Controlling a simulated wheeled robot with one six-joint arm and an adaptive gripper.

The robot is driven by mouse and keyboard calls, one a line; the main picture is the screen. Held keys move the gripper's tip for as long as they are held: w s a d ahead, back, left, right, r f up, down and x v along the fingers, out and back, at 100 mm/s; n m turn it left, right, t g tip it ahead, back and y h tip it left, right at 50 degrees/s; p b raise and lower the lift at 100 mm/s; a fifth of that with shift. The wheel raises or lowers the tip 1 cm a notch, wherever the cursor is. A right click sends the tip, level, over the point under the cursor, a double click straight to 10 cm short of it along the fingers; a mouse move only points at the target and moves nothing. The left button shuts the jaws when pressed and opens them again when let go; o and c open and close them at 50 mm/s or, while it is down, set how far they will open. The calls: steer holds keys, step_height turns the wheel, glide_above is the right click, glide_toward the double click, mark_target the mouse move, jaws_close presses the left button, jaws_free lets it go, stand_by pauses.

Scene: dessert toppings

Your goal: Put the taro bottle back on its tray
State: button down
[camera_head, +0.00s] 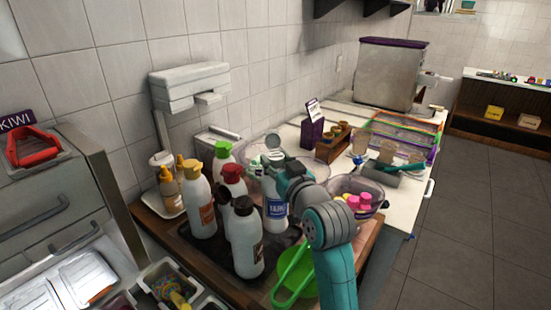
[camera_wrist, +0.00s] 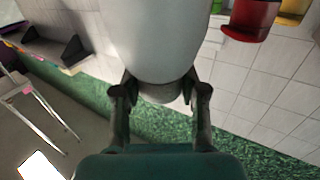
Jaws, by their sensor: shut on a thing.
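The taro bottle (camera_head: 276,209) is white with a blue label and stands upright in the head view. My gripper (camera_head: 272,158) is shut on its upper part from above. In the wrist view the bottle's white body (camera_wrist: 155,35) fills the top middle, with my gripper's fingers (camera_wrist: 160,88) on either side of its narrower end. The dark tray (camera_head: 212,262) lies under several other bottles. The taro bottle is at the tray's right side.
A yellow-capped bottle (camera_head: 200,205), a red-capped bottle (camera_head: 230,185) and a black-capped bottle (camera_head: 246,240) stand close on the left. A green strainer (camera_head: 294,272) lies in front. A bowl with pink-capped items (camera_head: 357,188) is to the right.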

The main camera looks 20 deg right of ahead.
steer(key=shift+f, duration=2.4)
steer(key=c, duration=0.6)
jaws_free()
steer(key=shift+f, duration=0.15)
steer(key=shift+c, duration=0.2)
steer(key=shift+s, duration=0.1)
steer(key=s+d, duration=0.1)
steer(key=s, duration=1.1)
steer(key=shift+d, duration=0.1)
